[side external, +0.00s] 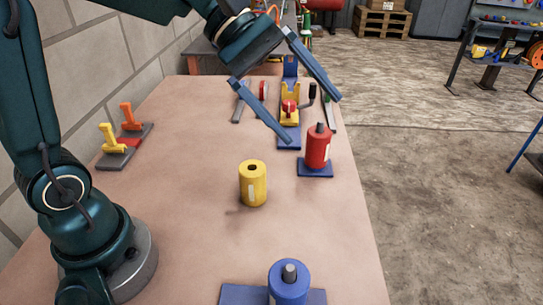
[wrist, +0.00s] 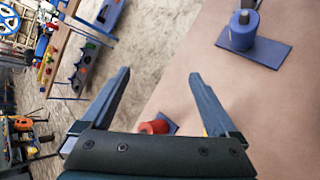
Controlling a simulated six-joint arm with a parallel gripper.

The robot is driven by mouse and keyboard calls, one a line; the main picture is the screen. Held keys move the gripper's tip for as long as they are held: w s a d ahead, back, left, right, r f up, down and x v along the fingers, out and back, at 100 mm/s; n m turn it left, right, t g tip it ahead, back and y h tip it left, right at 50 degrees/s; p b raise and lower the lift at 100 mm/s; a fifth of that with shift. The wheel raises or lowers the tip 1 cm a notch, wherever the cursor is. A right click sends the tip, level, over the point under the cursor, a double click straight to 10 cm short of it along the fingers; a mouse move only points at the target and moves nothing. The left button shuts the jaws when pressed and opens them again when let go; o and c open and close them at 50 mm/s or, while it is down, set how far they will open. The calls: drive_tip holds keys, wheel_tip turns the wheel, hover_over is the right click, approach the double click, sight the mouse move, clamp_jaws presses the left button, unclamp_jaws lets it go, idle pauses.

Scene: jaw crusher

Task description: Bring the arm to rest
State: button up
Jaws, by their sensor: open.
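My gripper (side external: 308,115) is open and empty, held in the air above the far half of the table (side external: 180,215). In the side view its two blue-grey fingers point down and to the right, spread wide apart. In the wrist view my gripper (wrist: 163,105) also shows open, with nothing between the fingers. A red cylinder (side external: 317,148) stands on a blue base near the right table edge, below the fingers. A yellow cylinder (side external: 253,184) with a dark hole on top stands upright mid-table, apart from the gripper.
A blue cylinder (side external: 289,280) on a blue plate stands at the near edge. A yellow and blue device with a crank (side external: 290,105) stands behind the red cylinder. Orange and yellow levers (side external: 108,141) sit by the left wall. The table's middle left is clear.

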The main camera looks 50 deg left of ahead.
drive_tip(key=s+a+f+m+y, duration=0.1)
drive_tip(key=s+m+y, duration=0.4)
drive_tip(key=s, duration=0.5)
drive_tip(key=s+a+f+m+t+y, duration=0.2)
drive_tip(key=s+a+f+m+y, duration=0.2)
drive_tip(key=a+m, duration=0.3)
drive_tip(key=shift+a+f+m, duration=0.2)
drive_tip(key=shift+f+m, duration=0.1)
drive_tip(key=shift+f, duration=0.05)
